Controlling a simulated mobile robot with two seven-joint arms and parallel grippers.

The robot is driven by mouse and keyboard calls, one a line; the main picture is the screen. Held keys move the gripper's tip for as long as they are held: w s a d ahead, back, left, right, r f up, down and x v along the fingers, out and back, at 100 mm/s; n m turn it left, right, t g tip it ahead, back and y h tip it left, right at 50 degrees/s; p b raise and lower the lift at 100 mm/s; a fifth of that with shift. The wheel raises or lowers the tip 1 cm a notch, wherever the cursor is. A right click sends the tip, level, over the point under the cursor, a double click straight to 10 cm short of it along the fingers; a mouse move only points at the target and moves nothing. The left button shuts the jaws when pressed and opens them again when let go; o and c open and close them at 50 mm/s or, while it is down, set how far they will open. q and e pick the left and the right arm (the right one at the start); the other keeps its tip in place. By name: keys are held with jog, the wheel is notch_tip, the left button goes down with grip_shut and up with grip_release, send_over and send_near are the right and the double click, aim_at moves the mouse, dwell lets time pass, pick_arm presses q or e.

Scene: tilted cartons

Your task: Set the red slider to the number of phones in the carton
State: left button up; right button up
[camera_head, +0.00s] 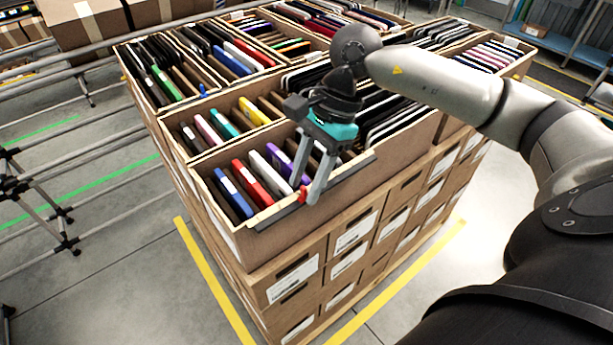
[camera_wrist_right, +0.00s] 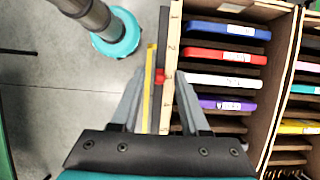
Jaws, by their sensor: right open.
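The front carton (camera_head: 268,238) is tilted and holds several slim phones on edge, between brown dividers: a blue phone (camera_wrist_right: 228,31), a red phone (camera_wrist_right: 226,56), a white phone (camera_wrist_right: 222,81) and a purple phone (camera_wrist_right: 227,104). The red slider (camera_wrist_right: 160,76) sits on a dark rail (camera_wrist_right: 164,35) along the carton's front edge; it also shows in the head view (camera_head: 303,195). My right gripper (camera_head: 306,192) is open above that edge. In the wrist view its fingers lie on either side of the slider and the carton wall; contact cannot be told. My left gripper is not in view.
Further cartons of phones stand behind and beside the front one, on stacked boxes (camera_head: 345,247). Metal roller frames (camera_head: 85,155) stand at the left. The floor (camera_head: 120,275) in front is clear, with yellow tape lines (camera_head: 213,282).

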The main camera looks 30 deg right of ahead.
jog(key=shift+c, duration=0.2)
grip_shut()
dwell(1.2)
